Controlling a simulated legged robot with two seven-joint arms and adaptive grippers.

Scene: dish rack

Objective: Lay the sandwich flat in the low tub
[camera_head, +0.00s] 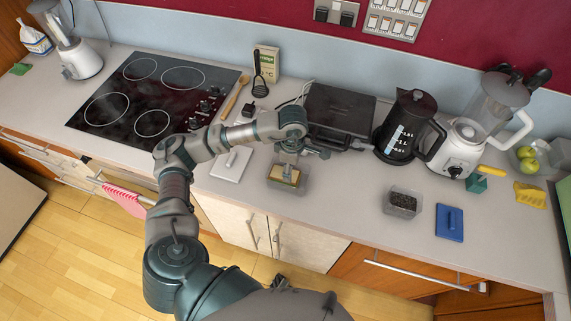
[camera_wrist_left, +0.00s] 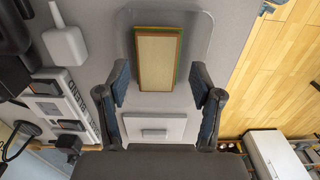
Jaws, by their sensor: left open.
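The sandwich (camera_head: 284,174), pale on top with brown and green edges, appears to lie flat inside the clear low tub (camera_head: 288,188) near the counter's front. In the left wrist view the sandwich (camera_wrist_left: 158,60) is set lengthwise within the see-through tub (camera_wrist_left: 203,35). In the wrist view the fingers of this gripper (camera_wrist_left: 159,80) are spread wide, one on each side, with visible gaps to the sandwich. The gripper partly hides the sandwich in the head view. My right gripper is not in view.
A white lid-like plate with a handle (camera_head: 231,164) lies left of the tub. A black grill (camera_head: 338,110) and kettle (camera_head: 405,128) stand behind and right. Another tub (camera_head: 403,203) with dark contents and a blue handled plate (camera_head: 450,224) are farther right. Counter between the tubs is clear.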

